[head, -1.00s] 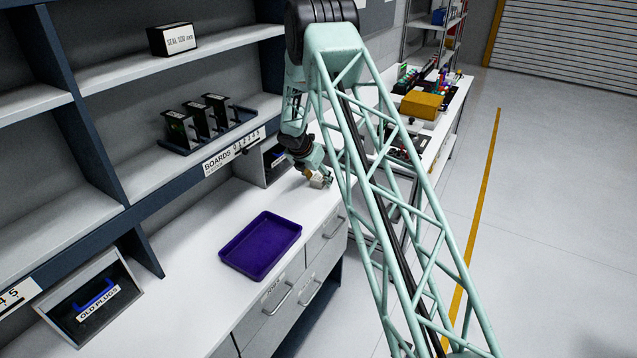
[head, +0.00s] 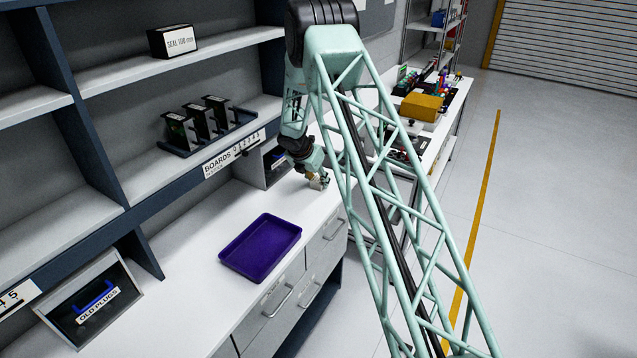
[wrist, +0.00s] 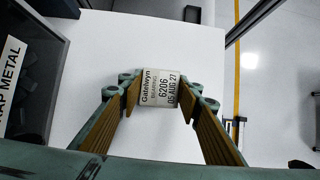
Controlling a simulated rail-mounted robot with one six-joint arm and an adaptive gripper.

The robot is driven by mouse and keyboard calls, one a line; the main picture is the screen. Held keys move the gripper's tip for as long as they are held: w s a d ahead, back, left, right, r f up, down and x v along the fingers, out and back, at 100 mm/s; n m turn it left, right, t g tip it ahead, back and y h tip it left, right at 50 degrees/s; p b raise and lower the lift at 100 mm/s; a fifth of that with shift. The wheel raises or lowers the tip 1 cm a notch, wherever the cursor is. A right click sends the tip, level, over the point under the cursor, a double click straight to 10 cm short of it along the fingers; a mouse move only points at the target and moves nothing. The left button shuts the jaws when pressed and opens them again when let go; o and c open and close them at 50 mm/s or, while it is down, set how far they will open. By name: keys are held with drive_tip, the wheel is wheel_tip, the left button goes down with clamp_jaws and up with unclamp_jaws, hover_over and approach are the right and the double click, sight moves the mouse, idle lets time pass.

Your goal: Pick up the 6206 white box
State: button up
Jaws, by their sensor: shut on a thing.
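The 6206 white box (wrist: 160,88) is a small white box with a printed label reading "6206". In the wrist view it sits between the two fingertips of my gripper (wrist: 158,92), which are shut on its sides. In the head view my gripper (head: 319,180) is at the far end of the white counter, low over its surface; the box is too small there to make out clearly. I cannot tell whether the box touches the counter.
A purple tray (head: 262,247) lies on the counter (head: 185,290), nearer than the gripper. A bin marked "SCRAP METAL" or similar (wrist: 12,75) stands left in the wrist view. An "OLD PLUGS" bin (head: 92,300) and shelves with boards (head: 200,120) line the left.

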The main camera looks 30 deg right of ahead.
sight(318, 180)
drive_tip(key=shift+r, duration=1.65)
drive_tip(key=shift+s+a+r, duration=0.1)
drive_tip(key=s+a+b, duration=0.1)
drive_tip(key=s+a, duration=0.1)
drive_tip(key=s, duration=0.2)
drive_tip(key=s+a+r+b, duration=0.1)
drive_tip(key=s+a, duration=0.2)
drive_tip(key=s, duration=0.2)
drive_tip(key=s+a+b, duration=0.1)
drive_tip(key=s+a, duration=0.2)
drive_tip(key=s, duration=0.1)
drive_tip(key=shift+s+a+r, duration=0.1)
drive_tip(key=shift+s+r, duration=0.1)
drive_tip(key=shift+r, duration=0.05)
drive_tip(key=shift+r, duration=0.1)
